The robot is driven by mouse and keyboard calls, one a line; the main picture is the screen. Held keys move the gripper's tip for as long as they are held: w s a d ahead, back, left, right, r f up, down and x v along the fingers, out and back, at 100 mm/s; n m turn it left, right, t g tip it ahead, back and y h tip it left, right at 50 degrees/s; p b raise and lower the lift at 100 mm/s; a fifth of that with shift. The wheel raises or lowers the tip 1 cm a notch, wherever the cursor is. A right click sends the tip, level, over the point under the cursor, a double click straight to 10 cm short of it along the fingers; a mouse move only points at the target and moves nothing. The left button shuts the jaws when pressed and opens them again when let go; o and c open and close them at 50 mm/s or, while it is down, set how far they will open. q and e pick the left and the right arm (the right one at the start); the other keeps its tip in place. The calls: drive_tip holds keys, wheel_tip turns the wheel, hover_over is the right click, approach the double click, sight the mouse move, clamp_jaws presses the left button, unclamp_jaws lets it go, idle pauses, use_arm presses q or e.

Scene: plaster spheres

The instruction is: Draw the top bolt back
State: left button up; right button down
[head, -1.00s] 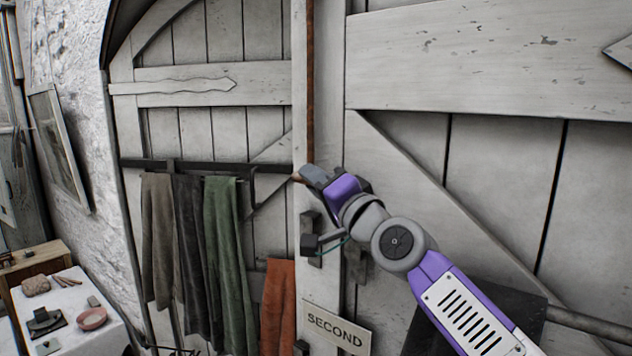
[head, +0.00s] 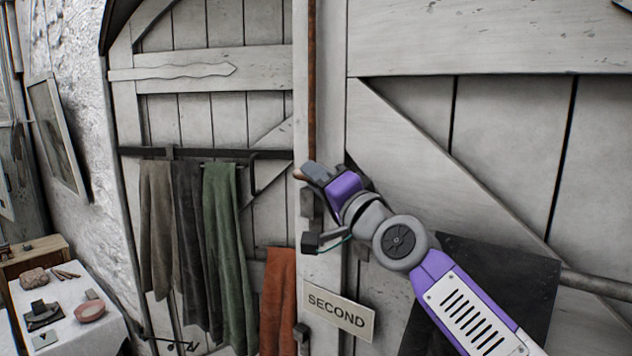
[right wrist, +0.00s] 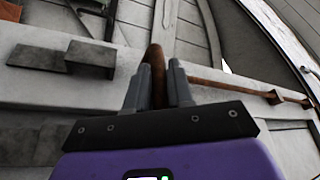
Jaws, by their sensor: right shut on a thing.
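The top bolt is a long rusty brown rod (head: 311,85) running upright along the meeting edge of the pale door leaves. In the right wrist view the rod (right wrist: 225,87) runs off to the right. My right gripper (head: 311,172) is at the rod's lower end. It is shut on the bolt's brown handle (right wrist: 156,58), which shows between the fingers in the right wrist view (right wrist: 157,84). The handle's tip (head: 299,174) pokes out left of the fingers in the head view. My gripper hides the joint of handle and rod. My left gripper is out of view.
A dark rail (head: 215,153) with hanging cloths (head: 220,225) is left of my gripper. A dark block (head: 307,203) sits on the door just below it. A sign reading SECOND (head: 338,311) is lower down. A table with small things (head: 100,330) stands far left.

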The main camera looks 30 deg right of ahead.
drive_tip(key=shift+w+f, duration=0.2)
drive_tip(key=shift+f, duration=0.2)
drive_tip(key=c, duration=1.3)
unclamp_jaws()
drive_tip(key=shift+c, duration=0.2)
drive_tip(key=shift+o, duration=1.2)
drive_tip(key=shift+s, duration=0.15)
drive_tip(key=shift+r, duration=0.1)
drive_tip(key=b+v, duration=0.2)
drive_tip(key=v, duration=0.5)
drive_tip(key=shift+s, duration=0.25)
